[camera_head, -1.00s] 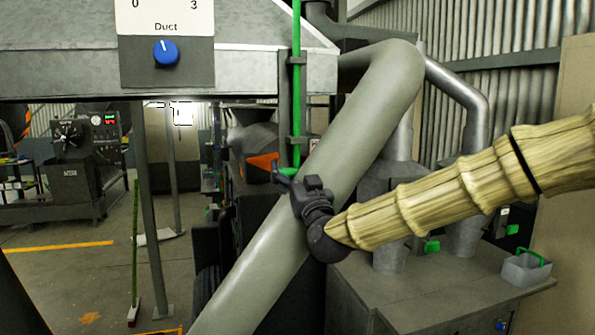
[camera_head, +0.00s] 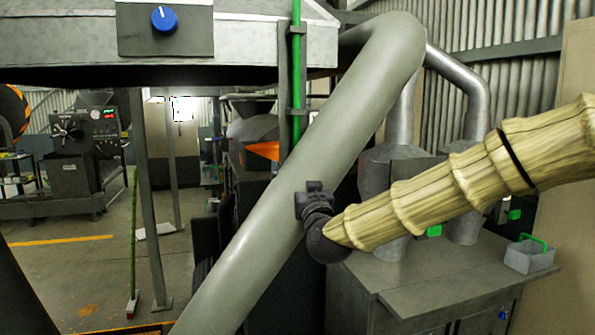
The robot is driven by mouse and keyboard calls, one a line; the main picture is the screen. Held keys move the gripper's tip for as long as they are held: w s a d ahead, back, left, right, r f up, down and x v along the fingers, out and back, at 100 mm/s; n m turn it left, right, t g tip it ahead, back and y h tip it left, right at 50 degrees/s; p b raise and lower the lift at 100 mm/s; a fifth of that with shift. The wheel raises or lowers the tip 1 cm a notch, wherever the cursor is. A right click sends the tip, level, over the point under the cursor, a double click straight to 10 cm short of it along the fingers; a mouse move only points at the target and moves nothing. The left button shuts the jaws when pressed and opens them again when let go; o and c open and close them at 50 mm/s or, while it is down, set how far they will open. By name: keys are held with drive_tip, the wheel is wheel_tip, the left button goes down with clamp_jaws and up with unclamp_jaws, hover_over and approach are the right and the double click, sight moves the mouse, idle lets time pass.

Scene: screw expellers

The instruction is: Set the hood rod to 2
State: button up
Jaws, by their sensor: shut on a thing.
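The hood rod (camera_head: 296,75) is a thin green upright rod in dark brackets on the side of the grey hood (camera_head: 60,55). Its lower end is hidden behind the thick slanted grey duct pipe (camera_head: 340,125). My gripper (camera_head: 308,200) shows only as a dark body at the end of my ribbed tan sleeve, against the duct pipe. Its fingertips are not visible. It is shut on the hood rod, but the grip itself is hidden. No position scale for the rod shows.
A blue knob (camera_head: 164,19) sits on a dark plate on the hood. A grey cabinet (camera_head: 430,275) stands below the arm with a green-handled tray (camera_head: 530,255) on it. Grey posts stand left of centre, and open floor (camera_head: 65,270) lies at the left.

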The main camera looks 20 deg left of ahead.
drive_tip(key=shift+f, duration=0.6)
drive_tip(key=o, duration=1.2)
drive_tip(key=v, duration=1.2)
drive_tip(key=shift+r, duration=0.1)
